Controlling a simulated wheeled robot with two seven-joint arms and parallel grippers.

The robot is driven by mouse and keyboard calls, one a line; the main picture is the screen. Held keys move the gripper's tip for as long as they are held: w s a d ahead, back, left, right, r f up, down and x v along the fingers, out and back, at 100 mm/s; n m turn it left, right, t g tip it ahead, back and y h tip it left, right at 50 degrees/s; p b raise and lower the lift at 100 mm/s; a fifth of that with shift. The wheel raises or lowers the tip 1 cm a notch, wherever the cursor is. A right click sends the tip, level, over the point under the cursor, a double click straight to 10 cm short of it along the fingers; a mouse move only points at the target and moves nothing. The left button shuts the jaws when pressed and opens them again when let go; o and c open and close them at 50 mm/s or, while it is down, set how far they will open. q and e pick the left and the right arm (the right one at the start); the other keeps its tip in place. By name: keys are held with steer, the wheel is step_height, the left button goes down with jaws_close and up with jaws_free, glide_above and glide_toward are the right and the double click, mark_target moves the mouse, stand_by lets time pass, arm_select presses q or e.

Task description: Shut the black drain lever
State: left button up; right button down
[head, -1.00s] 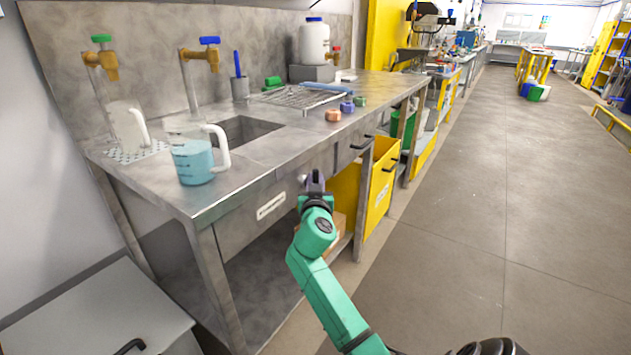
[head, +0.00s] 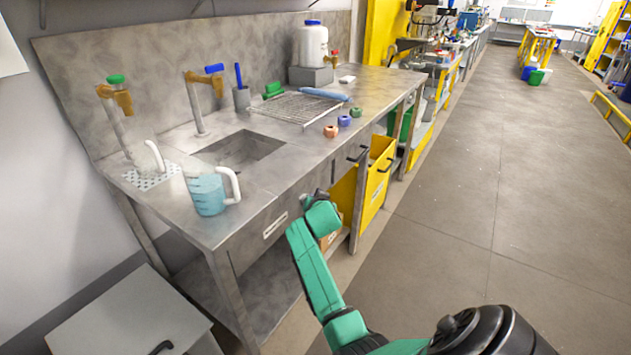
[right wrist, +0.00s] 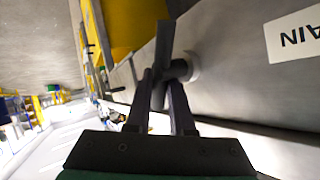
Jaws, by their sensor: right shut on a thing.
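The black drain lever (right wrist: 164,45) shows in the right wrist view as a dark flat bar on a short round pivot (right wrist: 185,70) at the sink bench's front panel. My right gripper (right wrist: 160,88) has its fingers on both sides of the bar and is shut on it. A white label (right wrist: 295,35) ending in "AIN" is on the panel beside it. In the head view my right gripper (head: 309,198) is at the bench front, right of the label (head: 275,226); the lever is mostly hidden there. My left gripper is out of view.
The steel bench (head: 270,190) has a sink basin (head: 240,150), two taps and a beaker of blue liquid (head: 207,193) near its front edge. A yellow bin (head: 378,180) stands under the bench to the right. The floor (head: 450,230) at right is clear.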

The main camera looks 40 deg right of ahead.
steer(key=y+p, duration=0.1)
steer(key=p, duration=0.1)
steer(key=m+g+y+p, duration=0.1)
steer(key=y+p, duration=0.1)
steer(key=p, duration=0.1)
steer(key=g+y+p, duration=0.1)
steer(key=p, duration=0.2)
steer(key=shift+w+d+m, duration=0.1)
steer(key=shift+d+m, duration=0.15)
steer(key=shift+m, duration=0.15)
steer(key=shift+d+f+m+g+y+p, duration=0.1)
steer(key=shift+f+m+g+y+p, duration=0.3)
steer(key=shift+y, duration=0.5)
steer(key=shift+f+y, duration=0.1)
steer(key=shift+y, duration=0.3)
steer(key=shift+f+m+g+y+b, duration=0.3)
steer(key=shift+m+g+y+b, duration=0.2)
steer(key=shift+y+b, duration=0.7)
steer(key=c, duration=1.1)
jaws_free()
steer(key=shift+r, duration=0.1)
